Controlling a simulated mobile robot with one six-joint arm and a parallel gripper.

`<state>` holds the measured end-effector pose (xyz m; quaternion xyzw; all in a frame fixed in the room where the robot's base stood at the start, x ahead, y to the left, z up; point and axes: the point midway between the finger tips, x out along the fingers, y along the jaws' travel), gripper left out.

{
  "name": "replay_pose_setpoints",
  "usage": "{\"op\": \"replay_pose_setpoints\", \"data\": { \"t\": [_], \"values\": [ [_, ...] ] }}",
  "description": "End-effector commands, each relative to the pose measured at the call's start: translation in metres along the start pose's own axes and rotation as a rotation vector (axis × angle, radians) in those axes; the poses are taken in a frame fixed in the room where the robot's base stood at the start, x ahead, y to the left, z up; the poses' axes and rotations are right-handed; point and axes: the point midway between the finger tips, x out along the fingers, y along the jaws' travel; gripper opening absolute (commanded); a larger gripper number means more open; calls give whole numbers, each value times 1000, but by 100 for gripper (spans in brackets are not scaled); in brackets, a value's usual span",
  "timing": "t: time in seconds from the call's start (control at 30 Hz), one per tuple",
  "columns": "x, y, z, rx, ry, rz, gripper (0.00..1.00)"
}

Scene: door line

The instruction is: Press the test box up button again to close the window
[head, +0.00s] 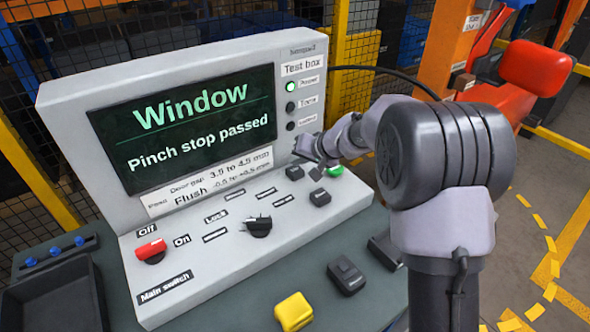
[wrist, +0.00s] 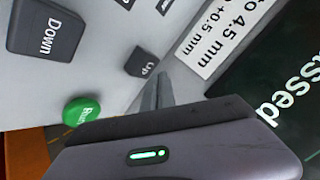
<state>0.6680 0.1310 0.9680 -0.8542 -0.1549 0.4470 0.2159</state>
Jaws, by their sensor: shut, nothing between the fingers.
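The grey test box (head: 120,255) stands on a bench, and its screen (head: 185,130) reads "Window" and "Pinch stop passed". The small dark Up button (head: 294,172) is on the sloped panel below the screen, and its label is legible in the wrist view (wrist: 142,62). The larger dark Down button (head: 320,197) (wrist: 47,30) is nearer the front. A green button (head: 335,170) (wrist: 82,111) lies on the other side. My gripper (head: 316,172) is shut and empty, its fingertips (wrist: 158,82) close beside the Up button. I cannot tell whether they touch it.
A red main switch (head: 151,250) and a black knob (head: 258,226) sit on the panel. A yellow block (head: 294,311) and a dark handheld device (head: 346,276) lie on the bench in front. The top lamp (head: 290,86) glows green. Mesh fencing stands behind.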

Motion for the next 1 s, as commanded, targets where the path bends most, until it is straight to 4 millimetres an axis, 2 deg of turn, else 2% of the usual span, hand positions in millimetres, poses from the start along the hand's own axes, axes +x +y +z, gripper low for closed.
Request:
{"op": "replay_pose_setpoints", "data": {
  "t": [1.0],
  "values": [
    [7,5,5,0,1,0,0]
  ]
}}
